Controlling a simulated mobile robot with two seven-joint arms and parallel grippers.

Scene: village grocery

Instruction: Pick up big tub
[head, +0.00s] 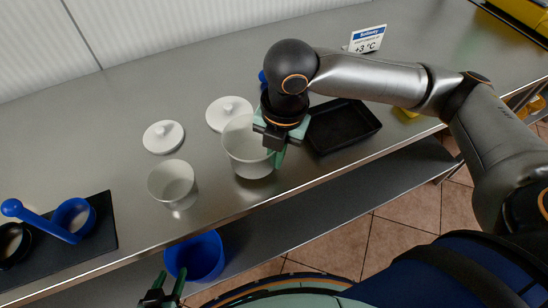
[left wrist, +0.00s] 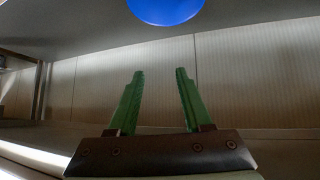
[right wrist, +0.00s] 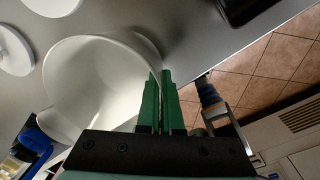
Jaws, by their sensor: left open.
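The big tub (head: 240,150) is a white open tub upright on the steel counter, and it fills the left of the right wrist view (right wrist: 85,85). My right gripper (head: 277,150) is at its right-hand rim, and its fingers (right wrist: 161,95) are closed together with the tub's wall between them. The finger tips are partly hidden by the tub's edge. My left gripper (head: 160,292) is low in front of the counter, open and empty. It also shows in the left wrist view (left wrist: 158,90), its fingers apart.
A smaller white tub (head: 173,182) stands left of the big one. Two white lids (head: 163,136) (head: 229,112) lie behind. A black tray (head: 343,126) is close on the right. A blue bucket (head: 196,256) is below the counter edge, near my left gripper.

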